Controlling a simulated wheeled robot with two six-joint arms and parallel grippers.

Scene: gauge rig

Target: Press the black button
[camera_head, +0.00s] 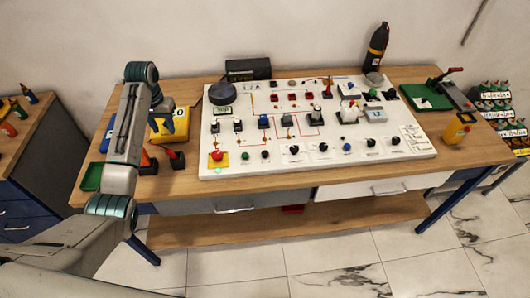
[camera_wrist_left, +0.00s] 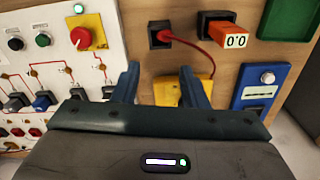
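The white panel (camera_head: 222,135) lies on the wooden table. Along its front edge a small round black button (camera_head: 265,153) sits to the right of a green button (camera_head: 244,155) and a red mushroom button on a yellow base (camera_head: 217,157). In the left wrist view the black button (camera_wrist_left: 15,43) is at the left edge, beside the green button (camera_wrist_left: 42,39). My left gripper (camera_wrist_left: 160,85) is open, with nothing between its fingers, left of the panel and away from the black button. In the head view the gripper (camera_head: 168,122) is partly hidden. My right gripper is not in view.
A yellow device (camera_head: 182,122) lies near the left gripper, with a red cable (camera_wrist_left: 200,52) in the wrist view. A green tray (camera_head: 91,177) is at the table's left edge. Several other knobs and switches crowd the panel. A black bottle (camera_head: 377,48) stands behind it.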

